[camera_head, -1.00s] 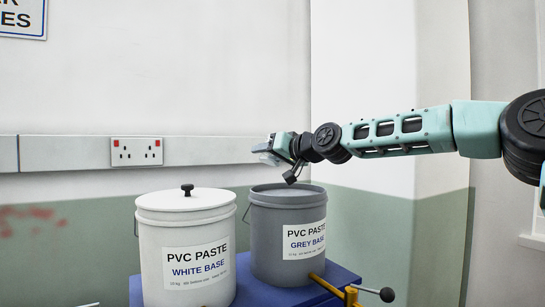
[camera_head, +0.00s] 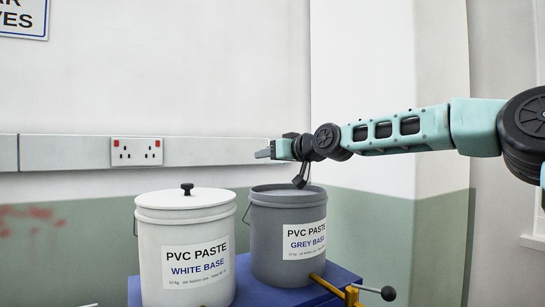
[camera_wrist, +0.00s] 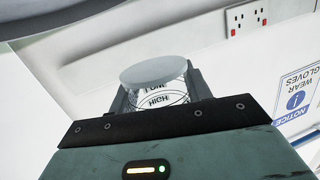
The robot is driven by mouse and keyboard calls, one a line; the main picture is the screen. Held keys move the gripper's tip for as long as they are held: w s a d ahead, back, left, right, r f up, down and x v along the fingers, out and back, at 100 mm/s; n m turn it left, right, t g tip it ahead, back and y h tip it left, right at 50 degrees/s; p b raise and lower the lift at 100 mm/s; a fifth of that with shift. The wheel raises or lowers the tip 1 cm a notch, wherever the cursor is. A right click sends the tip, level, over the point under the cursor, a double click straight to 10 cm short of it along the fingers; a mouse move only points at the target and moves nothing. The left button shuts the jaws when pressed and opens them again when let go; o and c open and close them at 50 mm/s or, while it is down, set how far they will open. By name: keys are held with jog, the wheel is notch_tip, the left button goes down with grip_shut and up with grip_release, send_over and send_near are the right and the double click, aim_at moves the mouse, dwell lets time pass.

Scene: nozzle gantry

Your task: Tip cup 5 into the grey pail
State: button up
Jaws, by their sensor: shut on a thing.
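The grey pail (camera_head: 265,238), labelled "PVC PASTE GREY BASE", stands on a blue surface, and I see no lid on it. My gripper (camera_head: 264,153) is above the pail's far left rim, clear of it. In the wrist view my gripper (camera_wrist: 158,98) is shut on a small pale cup (camera_wrist: 158,97) with black print, partly readable as "HIGH". A plain grey round end of the cup faces the camera. No number is readable on it, and in the head view I cannot make the cup out. Its contents are hidden.
A white pail (camera_head: 182,240) with a knobbed lid stands close left of the grey pail. A yellow bar with a black-knobbed lever (camera_head: 365,290) is at the front right of the blue stand (camera_head: 340,277). A socket (camera_head: 137,151) is on the wall behind.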

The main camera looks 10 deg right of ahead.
jog(key=shift+r+p, duration=1.05)
jog(key=shift+r, duration=0.5)
